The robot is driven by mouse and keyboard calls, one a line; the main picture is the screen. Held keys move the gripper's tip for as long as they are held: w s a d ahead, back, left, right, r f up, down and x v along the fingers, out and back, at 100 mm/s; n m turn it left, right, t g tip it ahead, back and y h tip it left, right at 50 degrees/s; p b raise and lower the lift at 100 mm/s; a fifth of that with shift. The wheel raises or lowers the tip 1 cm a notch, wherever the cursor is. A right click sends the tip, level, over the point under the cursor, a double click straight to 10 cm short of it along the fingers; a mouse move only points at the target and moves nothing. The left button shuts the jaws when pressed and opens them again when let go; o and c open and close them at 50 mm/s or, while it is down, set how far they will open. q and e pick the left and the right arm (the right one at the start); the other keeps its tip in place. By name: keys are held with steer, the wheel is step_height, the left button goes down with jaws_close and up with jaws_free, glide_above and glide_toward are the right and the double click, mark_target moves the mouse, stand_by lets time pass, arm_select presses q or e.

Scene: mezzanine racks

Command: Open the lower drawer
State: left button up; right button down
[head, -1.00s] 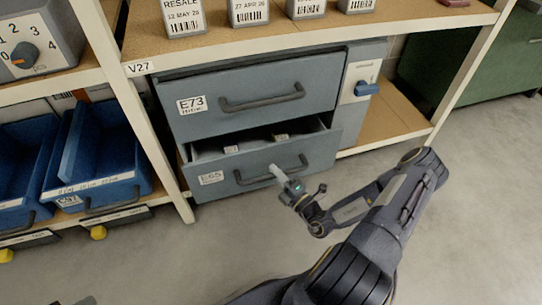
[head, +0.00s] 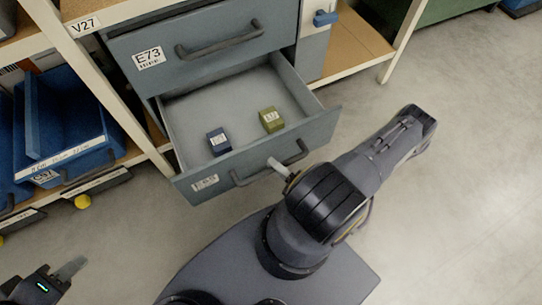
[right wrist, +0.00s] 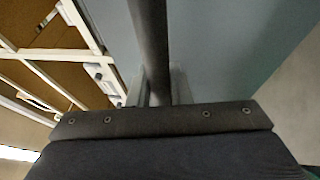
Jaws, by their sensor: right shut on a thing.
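The lower drawer (head: 258,158) stands well out of the grey cabinet, and its inside shows. A dark blue box (head: 218,141) and an olive green box (head: 271,120) lie on its floor. My right gripper (head: 279,167) is at the drawer's dark bar handle (head: 250,178), mostly hidden behind my arm. In the right wrist view the handle (right wrist: 152,45) runs between the fingers, which are shut on it. The upper drawer (head: 200,40), labelled E73, is closed. My left gripper (head: 72,268) is at the bottom left, away from the cabinet; its finger opening is unclear.
Blue bins (head: 60,135) stand on the rack at left, beside a pale upright post (head: 100,90). A small side unit with a blue knob (head: 325,18) is right of the cabinet. The floor (head: 460,150) at right is clear.

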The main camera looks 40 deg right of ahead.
steer(key=shift+s, duration=0.2)
steer(key=c, duration=1.3)
jaws_free()
steer(key=shift+s, duration=0.1)
steer(key=p+v, duration=0.1)
steer(key=v, duration=0.6)
steer(key=shift+s+f, duration=0.1)
steer(key=shift+s, duration=0.2)
